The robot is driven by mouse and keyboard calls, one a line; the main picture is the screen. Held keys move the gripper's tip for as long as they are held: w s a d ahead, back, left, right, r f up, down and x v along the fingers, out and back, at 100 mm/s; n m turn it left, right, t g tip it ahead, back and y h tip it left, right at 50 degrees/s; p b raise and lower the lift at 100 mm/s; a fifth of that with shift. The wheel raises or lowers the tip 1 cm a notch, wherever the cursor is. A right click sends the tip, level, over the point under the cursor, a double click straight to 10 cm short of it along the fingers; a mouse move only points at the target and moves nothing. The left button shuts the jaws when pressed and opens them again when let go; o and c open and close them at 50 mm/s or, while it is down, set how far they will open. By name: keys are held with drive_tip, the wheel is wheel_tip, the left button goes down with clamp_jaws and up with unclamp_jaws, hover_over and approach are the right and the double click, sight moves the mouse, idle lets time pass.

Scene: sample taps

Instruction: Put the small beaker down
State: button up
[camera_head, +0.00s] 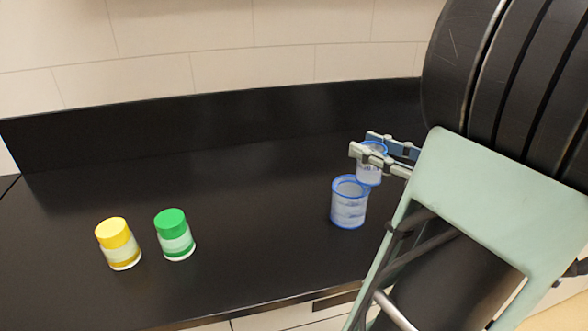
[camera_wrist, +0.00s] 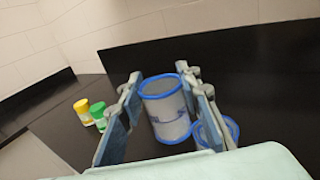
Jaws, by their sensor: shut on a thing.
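The small beaker (camera_head: 369,174), clear with a blue rim, is between the fingers of my gripper (camera_head: 363,144), which is shut on it near its top. In the wrist view the small beaker (camera_wrist: 166,112) fills the gap between the fingertips (camera_wrist: 160,77). In the head view it looks close to upright. A larger beaker with a blue rim (camera_head: 348,208) stands on the black counter (camera_head: 255,240), and the small beaker's lower part overlaps it in the picture. I cannot tell whether they touch, or how far the small beaker's base is above the counter.
A yellow-lidded jar (camera_head: 119,245) and a green-lidded jar (camera_head: 175,236) stand on the counter at the left. A black backsplash (camera_head: 200,133) runs along the tiled wall. The counter is clear between the jars and the larger beaker.

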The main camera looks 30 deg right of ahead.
drive_tip(key=w+d+f+b, duration=0.3)
drive_tip(key=w+d+f, duration=0.2)
drive_tip(key=w+f, duration=0.4)
drive_tip(key=shift+f, duration=1.2)
drive_tip(key=shift+f, duration=0.15)
drive_tip(key=shift+f, duration=0.45)
drive_tip(key=o, duration=0.8)
drive_tip(key=shift+o, duration=0.2)
